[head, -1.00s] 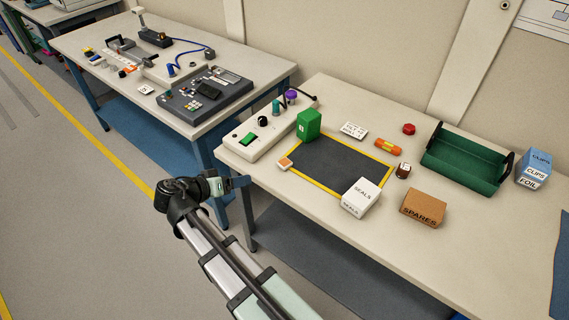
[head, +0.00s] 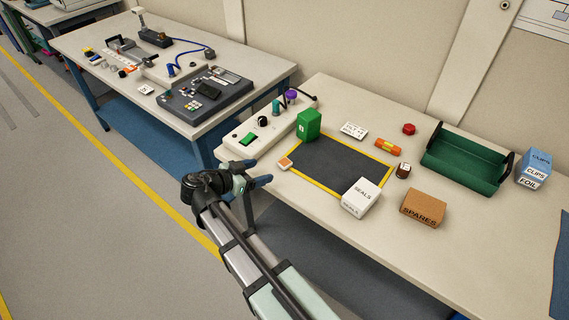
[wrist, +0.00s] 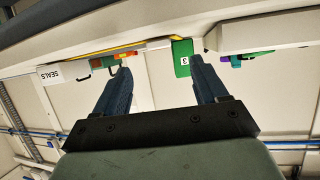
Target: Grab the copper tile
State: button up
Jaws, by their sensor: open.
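The copper tile (head: 285,163) is a small orange-brown square. It lies near the front left corner of the yellow-edged dark mat (head: 325,166), on the near table. My gripper (head: 260,172) is open and empty, in front of the table's front edge, just left of the tile and apart from it. In the wrist view, my two dark fingers (wrist: 160,65) are spread with nothing between them.
A green block (head: 308,124) stands at the mat's far left corner, behind the tile. A white SEALS box (head: 360,196) sits at its near right. A control box (head: 262,135) lies left of the mat. A green tray (head: 465,160) is farther right.

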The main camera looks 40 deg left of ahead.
aim_at(280, 165)
jog(key=shift+x, duration=3.7)
jog(key=shift+c, duration=0.3)
jog(key=c, duration=1.1)
